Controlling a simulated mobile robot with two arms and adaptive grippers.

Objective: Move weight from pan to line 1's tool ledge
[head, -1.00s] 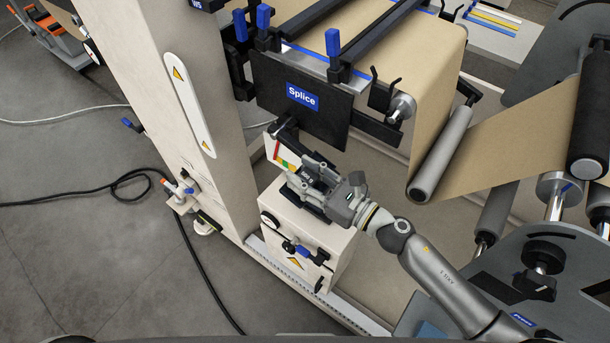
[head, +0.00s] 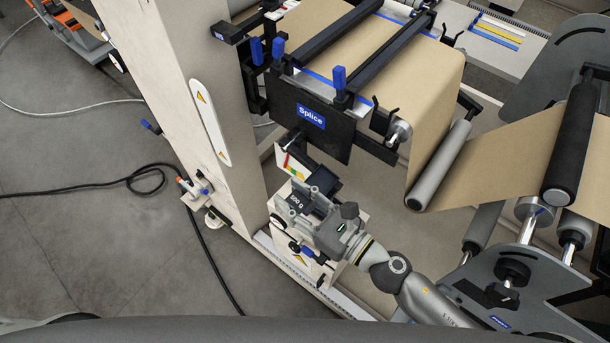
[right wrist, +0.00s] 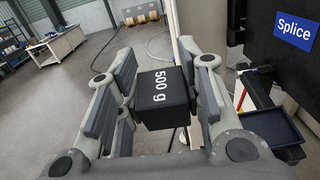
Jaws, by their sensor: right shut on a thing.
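The weight is a black block marked "500 g" (head: 296,201); it also shows in the right wrist view (right wrist: 162,98). My right gripper (head: 303,205) is shut on it, with a grey finger pad on each side in the right wrist view. The pan (head: 326,179) is a dark shallow tray just behind the gripper in the head view; it shows empty at the right of the right wrist view (right wrist: 272,128). The weight is apart from the pan. I cannot tell which surface is line 1's tool ledge. My left gripper is not in view.
A black panel with a "Splice" sign (head: 310,118) hangs behind the pan. A cream column (head: 190,95) stands to the left. Brown web (head: 430,90) and rollers (head: 440,165) are to the right. A black cable (head: 90,187) lies on the open floor.

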